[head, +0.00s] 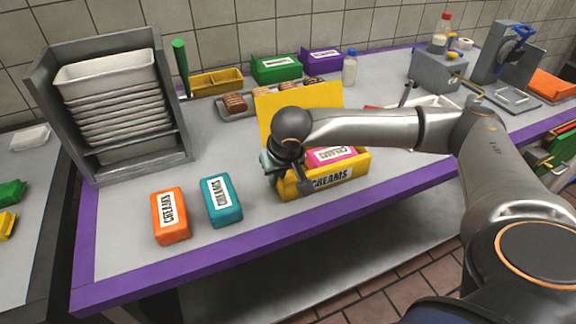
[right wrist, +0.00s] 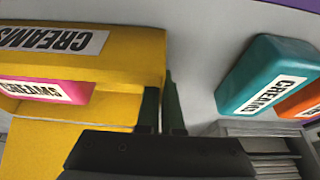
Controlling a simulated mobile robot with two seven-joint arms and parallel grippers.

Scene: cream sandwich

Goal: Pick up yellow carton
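The yellow carton (head: 352,178) is an open box with a raised lid, labelled CREAMS, standing on the steel counter near its front edge. A pink carton (head: 332,157) lies inside it. My right gripper (head: 283,186) is at the carton's left end. In the right wrist view, the yellow carton (right wrist: 140,62) fills the upper left, and the fingers (right wrist: 161,106) are close together at its side wall, one on each side. They look shut on that wall, though the contact is partly hidden. My left gripper is out of view.
An orange carton (head: 170,216) and a teal carton (head: 221,202) stand to the left on the counter. A rack of white trays (head: 115,90) is behind them. Green (head: 277,69) and purple (head: 321,62) boxes stand along the wall. The counter between teal and yellow cartons is clear.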

